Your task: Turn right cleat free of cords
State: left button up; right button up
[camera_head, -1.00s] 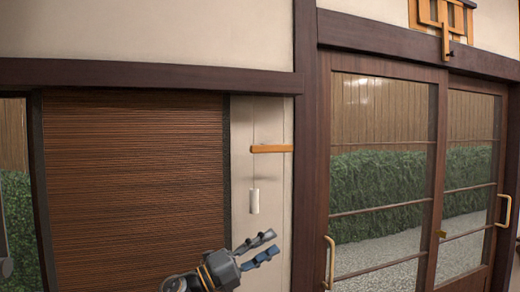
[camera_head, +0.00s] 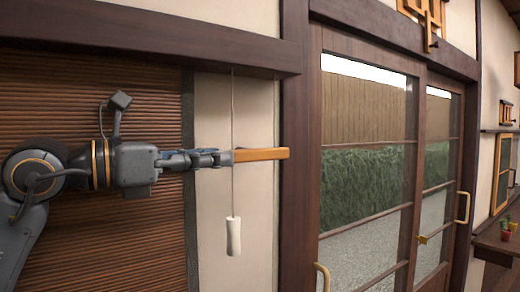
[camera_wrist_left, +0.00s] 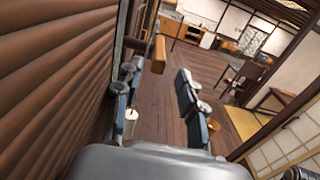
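The cleat is an orange-tan wooden bar (camera_head: 262,154) lying about level across the pale wall strip. A thin pale cord (camera_head: 233,110) hangs from the dark beam and passes the cleat's left end, with a white pull (camera_head: 233,236) below. Whether the cord touches the cleat I cannot tell. My left gripper (camera_head: 218,158) points right, its fingertips at the cleat's left end and close to the cord. In the left wrist view the fingers (camera_wrist_left: 158,100) are spread apart, with the cleat (camera_wrist_left: 159,53) beyond them and the white pull (camera_wrist_left: 131,121) by the left finger.
A brown slatted blind (camera_head: 90,235) lies behind my left arm. A dark post (camera_head: 295,200) and glazed sliding doors (camera_head: 365,185) stand right of the cleat. Potted plants (camera_head: 506,228) sit on a ledge at far right. Open wooden floor (camera_wrist_left: 165,115) shows in the wrist view.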

aim_at(260, 154)
pick_arm(q)
jog(key=p+x, duration=0.3)
jog(key=x, duration=0.6)
jog(key=shift+w+d, duration=0.55)
jog(key=shift+d, duration=0.15)
grip_shut()
